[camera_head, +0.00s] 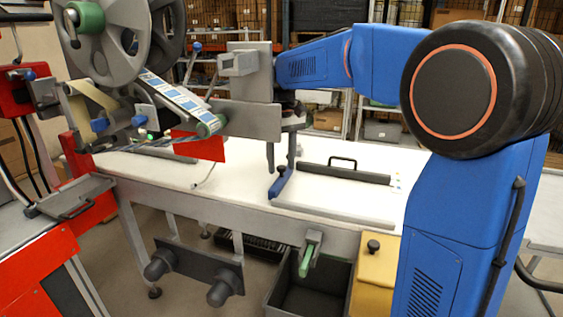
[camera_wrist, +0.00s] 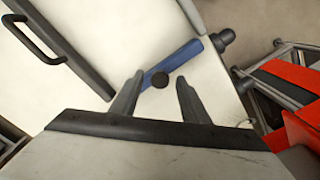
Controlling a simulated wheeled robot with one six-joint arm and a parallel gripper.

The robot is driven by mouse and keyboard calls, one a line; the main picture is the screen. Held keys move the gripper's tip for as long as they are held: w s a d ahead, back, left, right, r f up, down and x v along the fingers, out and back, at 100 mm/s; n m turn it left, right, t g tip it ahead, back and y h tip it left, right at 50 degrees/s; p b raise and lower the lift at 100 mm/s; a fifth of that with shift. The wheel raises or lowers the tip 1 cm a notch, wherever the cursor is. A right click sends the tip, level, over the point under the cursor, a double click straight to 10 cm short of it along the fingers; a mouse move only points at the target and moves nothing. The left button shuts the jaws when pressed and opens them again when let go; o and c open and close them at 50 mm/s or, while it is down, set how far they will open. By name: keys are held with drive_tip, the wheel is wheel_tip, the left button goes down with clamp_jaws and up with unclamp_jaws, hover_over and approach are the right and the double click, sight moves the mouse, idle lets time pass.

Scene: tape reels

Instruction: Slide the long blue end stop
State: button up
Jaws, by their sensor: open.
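The long blue end stop (camera_head: 278,188) lies on the white table top (camera_head: 235,184), with a black round knob (camera_head: 282,171) on it. In the wrist view the blue bar (camera_wrist: 186,56) runs up to the right, and its knob (camera_wrist: 160,80) shows between my fingertips. My gripper (camera_head: 281,169) points down over the end stop, its fingers open on either side of the knob. The gripper also shows in the wrist view (camera_wrist: 159,77). I cannot tell whether either finger touches the knob or how far down the fingers reach.
A dark bar with a handle (camera_head: 344,172) lies to the right of the end stop. A grey rail (camera_head: 331,212) runs along the table's front edge. A labelling machine with grey reels (camera_head: 112,45) stands at the left. A dark bin (camera_head: 308,285) is below the table.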

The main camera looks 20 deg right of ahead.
clamp_jaws()
drive_tip(key=s+d, duration=0.3)
drive_tip(key=d, duration=0.1)
drive_tip(key=s+d, duration=0.3)
drive_tip(key=d, duration=0.1)
drive_tip(key=s+d, duration=0.2)
drive_tip(key=d, duration=0.2)
drive_tip(key=shift+s+d, duration=0.1)
drive_tip(key=shift+s, duration=0.3)
unclamp_jaws()
drive_tip(key=shift+r, duration=0.1)
wheel_tip(320, 180, up, 17)
drive_tip(key=shift+r, duration=0.15)
